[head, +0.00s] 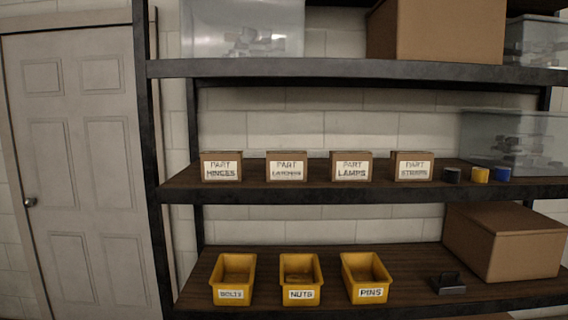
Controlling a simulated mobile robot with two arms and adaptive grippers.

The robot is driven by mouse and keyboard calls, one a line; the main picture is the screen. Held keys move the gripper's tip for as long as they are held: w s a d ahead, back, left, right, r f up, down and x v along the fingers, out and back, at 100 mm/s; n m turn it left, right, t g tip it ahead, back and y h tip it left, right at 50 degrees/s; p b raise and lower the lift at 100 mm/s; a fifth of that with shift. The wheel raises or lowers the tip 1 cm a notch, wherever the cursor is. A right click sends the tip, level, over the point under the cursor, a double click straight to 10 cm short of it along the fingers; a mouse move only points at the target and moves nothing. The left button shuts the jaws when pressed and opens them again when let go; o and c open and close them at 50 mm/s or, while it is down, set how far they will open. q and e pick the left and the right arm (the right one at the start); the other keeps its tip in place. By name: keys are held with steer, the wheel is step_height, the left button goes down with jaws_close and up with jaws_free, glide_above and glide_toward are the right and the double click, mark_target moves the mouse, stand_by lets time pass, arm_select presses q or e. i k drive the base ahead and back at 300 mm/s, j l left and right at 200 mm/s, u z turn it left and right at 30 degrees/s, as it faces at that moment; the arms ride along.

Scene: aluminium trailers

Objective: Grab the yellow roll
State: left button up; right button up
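The yellow roll (480,175) stands on the middle shelf (330,192), toward its right end and close to the front edge. A black roll (452,174) is just left of it and a blue roll (503,174) is just right of it. The three rolls are in a row with small gaps. Neither of my grippers shows in the head view.
Labelled part boxes (351,167) line the shelf left of the rolls. A clear bin (520,140) stands behind them. Below are yellow bins (300,279), a dark object (448,284) and a cardboard box (508,243). A dark shelf post (152,160) stands left, beside a door (82,170).

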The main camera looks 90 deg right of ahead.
mark_target(480, 175)
steer(key=k+j+z, duration=0.1)
steer(key=z, duration=3.8)
steer(key=i+j, duration=0.35)
steer(key=i, duration=0.25)
